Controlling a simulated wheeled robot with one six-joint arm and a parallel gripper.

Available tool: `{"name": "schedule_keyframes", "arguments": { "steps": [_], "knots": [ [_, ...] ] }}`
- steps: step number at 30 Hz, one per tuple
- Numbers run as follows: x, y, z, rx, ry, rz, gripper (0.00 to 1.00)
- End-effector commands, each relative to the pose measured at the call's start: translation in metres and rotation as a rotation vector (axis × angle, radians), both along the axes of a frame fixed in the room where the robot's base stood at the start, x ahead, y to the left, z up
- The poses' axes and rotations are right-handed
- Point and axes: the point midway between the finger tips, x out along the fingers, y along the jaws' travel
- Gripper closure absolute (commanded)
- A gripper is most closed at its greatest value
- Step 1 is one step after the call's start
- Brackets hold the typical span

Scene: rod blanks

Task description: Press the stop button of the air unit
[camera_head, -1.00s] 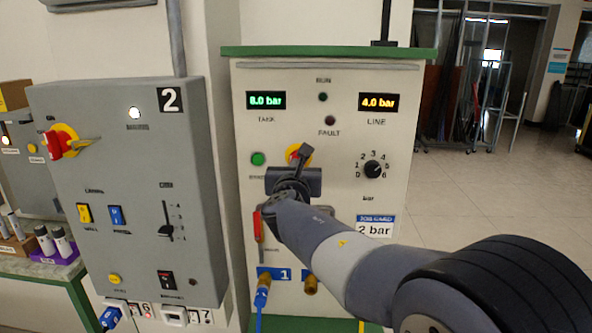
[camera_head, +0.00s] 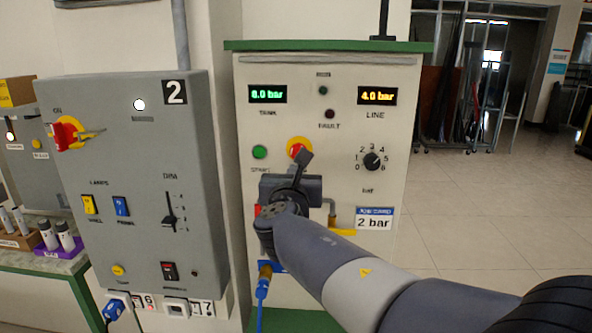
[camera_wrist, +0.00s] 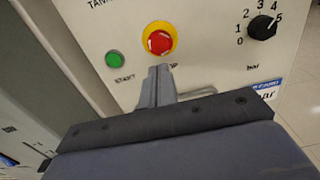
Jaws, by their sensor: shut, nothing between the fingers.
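The air unit (camera_head: 330,200) is a pale cabinet with a green top. Its stop button (camera_head: 296,148) is a red mushroom head on a yellow ring, partly behind my fingertips in the head view. In the wrist view the stop button (camera_wrist: 160,41) shows fully, just above the fingertips. My gripper (camera_head: 305,157) is shut and empty, pointing at the panel. In the wrist view its fingertips (camera_wrist: 158,70) sit below the button and cover part of the label under it. They look apart from the button; their distance from the panel is unclear.
A green start button (camera_head: 259,152) is left of the stop button, and a black dial (camera_head: 373,161) is right. Displays read 8.0 bar (camera_head: 267,94) and 4.0 bar (camera_head: 376,96). A grey control box (camera_head: 145,190) marked 2 juts out at left. Open floor lies right.

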Motion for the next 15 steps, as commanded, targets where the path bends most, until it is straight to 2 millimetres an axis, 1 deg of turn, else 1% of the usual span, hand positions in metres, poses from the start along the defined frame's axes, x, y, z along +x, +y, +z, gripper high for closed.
{"name": "schedule_keyframes", "arguments": {
  "steps": [1,6,10,15],
  "knots": [
    [-0.01,0.001,-0.001,0.002,-0.003,0.003,1.0],
    [-0.038,0.002,-0.001,0.003,-0.002,0.003,1.0],
    [-0.051,0.003,0.0,0.001,-0.001,0.002,1.0],
    [-0.057,0.002,0.0,0.001,0.0,0.001,1.0]
  ]
}}
